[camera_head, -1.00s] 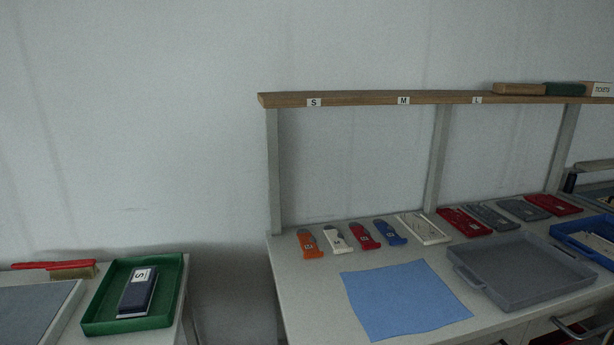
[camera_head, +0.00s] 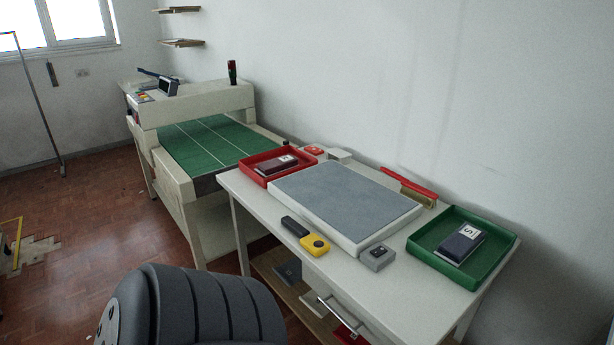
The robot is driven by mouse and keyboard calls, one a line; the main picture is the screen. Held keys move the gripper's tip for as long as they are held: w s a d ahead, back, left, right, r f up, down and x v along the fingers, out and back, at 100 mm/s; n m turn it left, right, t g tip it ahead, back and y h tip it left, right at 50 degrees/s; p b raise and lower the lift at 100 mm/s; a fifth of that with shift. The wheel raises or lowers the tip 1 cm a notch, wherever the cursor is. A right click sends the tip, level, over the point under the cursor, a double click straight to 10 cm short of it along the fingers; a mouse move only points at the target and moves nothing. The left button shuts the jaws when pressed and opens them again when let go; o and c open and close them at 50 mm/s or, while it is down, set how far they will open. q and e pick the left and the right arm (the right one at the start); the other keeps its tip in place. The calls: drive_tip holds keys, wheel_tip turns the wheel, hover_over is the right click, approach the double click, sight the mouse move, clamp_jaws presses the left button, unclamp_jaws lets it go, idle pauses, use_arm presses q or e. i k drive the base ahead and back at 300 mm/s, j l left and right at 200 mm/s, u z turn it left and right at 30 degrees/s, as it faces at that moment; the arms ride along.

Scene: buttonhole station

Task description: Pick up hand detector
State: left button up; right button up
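A device with a black grip and a yellow head (camera_head: 315,245), which looks like the hand detector, lies at the front edge of the white table (camera_head: 345,272). A round dark spot shows on its yellow part. It lies in front of a grey padded board (camera_head: 345,200). Neither of my grippers is in view. A dark ribbed part, probably of my own arm, fills the bottom left and covers some floor.
A small grey block (camera_head: 377,257) lies right of the device. A red tray (camera_head: 250,176) and a green tray (camera_head: 418,243) each hold a dark pack. A red-handled brush (camera_head: 408,184) lies behind the board. A conveyor machine (camera_head: 195,95) stands at the left, with open floor beside it.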

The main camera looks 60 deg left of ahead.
sight(313, 243)
drive_tip(key=u, duration=2)
